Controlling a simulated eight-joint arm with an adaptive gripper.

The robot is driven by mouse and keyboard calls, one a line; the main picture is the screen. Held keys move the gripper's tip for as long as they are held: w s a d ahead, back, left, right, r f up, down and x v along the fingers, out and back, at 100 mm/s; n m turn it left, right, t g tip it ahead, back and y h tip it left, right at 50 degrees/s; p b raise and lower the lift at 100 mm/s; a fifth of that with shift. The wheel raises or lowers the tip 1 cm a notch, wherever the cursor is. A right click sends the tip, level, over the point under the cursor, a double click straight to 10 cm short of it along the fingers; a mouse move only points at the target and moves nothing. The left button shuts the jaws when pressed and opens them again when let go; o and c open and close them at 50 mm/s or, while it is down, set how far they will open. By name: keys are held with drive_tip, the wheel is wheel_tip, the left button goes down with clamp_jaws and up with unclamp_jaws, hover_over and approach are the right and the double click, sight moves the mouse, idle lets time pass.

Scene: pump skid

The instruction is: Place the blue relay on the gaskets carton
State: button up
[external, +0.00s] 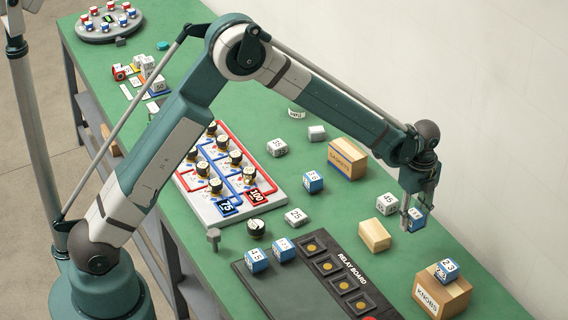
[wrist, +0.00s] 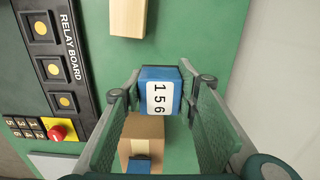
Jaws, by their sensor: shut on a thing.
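My gripper (external: 410,222) is shut on a blue relay (external: 418,217) with a white numbered face. In the wrist view the relay (wrist: 159,90) sits between the fingers of my gripper (wrist: 168,82), and its label reads 156. I cannot tell how far the held relay is above the bench.
A plain wooden block (external: 375,234) and a grey numbered cube (external: 387,204) are near my gripper. Another blue relay (external: 313,182) stands by the gaskets carton. The relay board (external: 335,272) lies in front.

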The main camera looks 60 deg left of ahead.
drive_tip(key=w+a+r, duration=0.2)
drive_tip(key=a, duration=1.2)
drive_tip(key=w+a+r, duration=0.2)
drive_tip(key=a+r, duration=0.1)
drive_tip(key=a, duration=1.2)
drive_tip(key=w+a+r, duration=0.2)
drive_tip(key=a+r, duration=0.1)
drive_tip(key=a, duration=1.2)
drive_tip(key=shift+a+p, duration=0.2)
drive_tip(key=shift+p, duration=0.15)
drive_tip(key=shift+w, duration=0.1)
hover_over(347, 148)
drive_tip(key=shift+f, duration=3.1)
drive_tip(key=shift+f, duration=1.85)
drive_tip(key=shift+f, duration=0.15)
